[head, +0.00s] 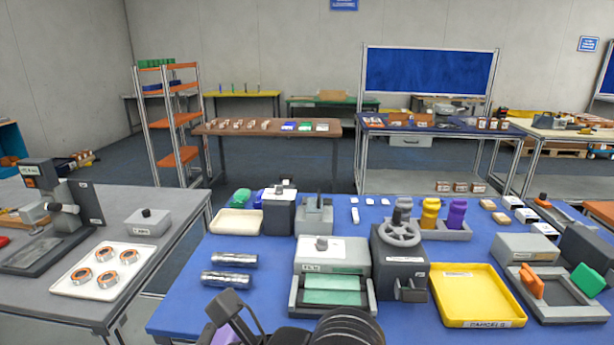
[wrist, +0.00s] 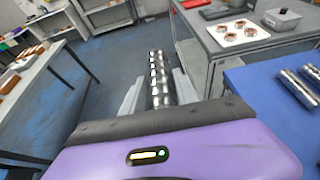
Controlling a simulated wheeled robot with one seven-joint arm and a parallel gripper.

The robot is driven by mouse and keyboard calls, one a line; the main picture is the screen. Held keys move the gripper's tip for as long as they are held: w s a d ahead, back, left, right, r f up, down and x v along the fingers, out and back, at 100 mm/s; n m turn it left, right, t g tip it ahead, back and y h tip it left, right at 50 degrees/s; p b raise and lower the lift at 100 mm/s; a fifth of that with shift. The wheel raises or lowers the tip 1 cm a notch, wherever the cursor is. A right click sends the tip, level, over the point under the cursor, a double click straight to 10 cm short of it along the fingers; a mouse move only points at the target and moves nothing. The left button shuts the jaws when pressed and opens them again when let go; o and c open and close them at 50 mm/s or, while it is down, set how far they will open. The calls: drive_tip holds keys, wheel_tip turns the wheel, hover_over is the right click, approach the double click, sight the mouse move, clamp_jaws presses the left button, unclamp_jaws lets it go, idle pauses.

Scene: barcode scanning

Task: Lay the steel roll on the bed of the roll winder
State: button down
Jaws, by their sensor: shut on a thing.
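My gripper (wrist: 158,76) is shut on a steel roll (wrist: 160,92), a shiny ribbed cylinder lying lengthwise between the two grey fingers in the wrist view. The held roll does not show in the head view. Two more steel rolls (head: 229,260) lie side by side on the blue table, and they also show at the right edge of the wrist view (wrist: 299,88). In the head view, a grey machine with a green bed (head: 335,290) stands beside a dark machine with a handwheel (head: 400,262). I cannot tell which is the roll winder.
A yellow tray (head: 478,317) lies right of the handwheel machine. A cream tray (head: 237,222) and small boxes stand at the back of the blue table. A grey table at left holds a white tray (head: 80,288) with several copper-coloured rings. A floor gap separates the tables.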

drive_tip(key=shift+s+d+f, duration=0.15)
drive_tip(key=shift+s+d, duration=0.05)
drive_tip(key=shift+d, duration=0.05)
drive_tip(key=w+d+f+m+t+h, duration=0.2)
drive_tip(key=d+f+m+t+h, duration=0.4)
drive_tip(key=d+f, duration=1.1)
drive_tip(key=w+d+f+m+t+h, duration=0.2)
drive_tip(key=d+f+m+t+h, duration=0.4)
drive_tip(key=d+f+m, duration=0.5)
drive_tip(key=d+f+h, duration=0.1)
drive_tip(key=d+f, duration=0.5)
drive_tip(key=d, duration=0.4)
drive_tip(key=shift+d+h, duration=0.3)
drive_tip(key=shift+d, duration=0.05)
drive_tip(key=shift+w, duration=0.2)
